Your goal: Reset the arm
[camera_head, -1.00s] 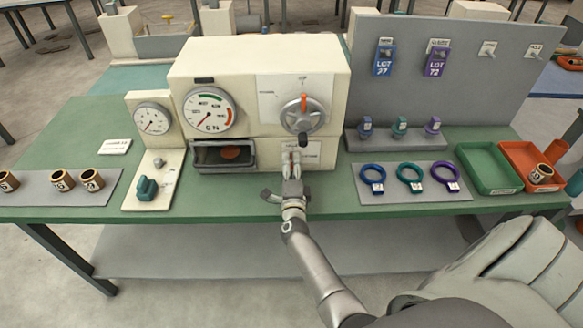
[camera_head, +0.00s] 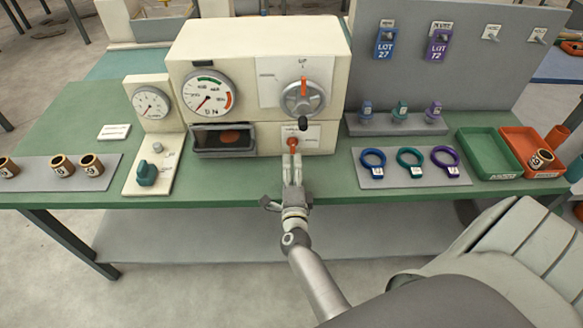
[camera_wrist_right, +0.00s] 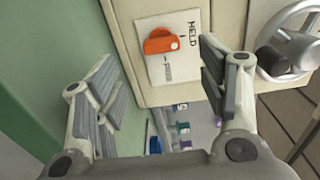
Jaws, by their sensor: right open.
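A small orange knob (camera_head: 293,146) sits on a white label plate low on the cream machine (camera_head: 258,50). In the right wrist view the orange knob (camera_wrist_right: 168,41) lies across the plate, between the words at the plate's two ends; one reads like "HELD". My right gripper (camera_head: 293,168) is open and empty, just in front of the knob and apart from it. In the wrist view my right gripper's fingers (camera_wrist_right: 156,68) stand wide on either side below the knob. Above the knob is a grey handwheel (camera_head: 303,98) with an orange pointer upright at "UP". My left gripper is not in view.
Gauges (camera_head: 208,94) and a dark window (camera_head: 224,140) are left of the knob. Coloured rings (camera_head: 410,158) lie on a grey mat to the right, beside a green tray (camera_head: 488,158) and an orange tray (camera_head: 520,140). Brass cups (camera_head: 91,165) stand at the left. The table's front edge is below my gripper.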

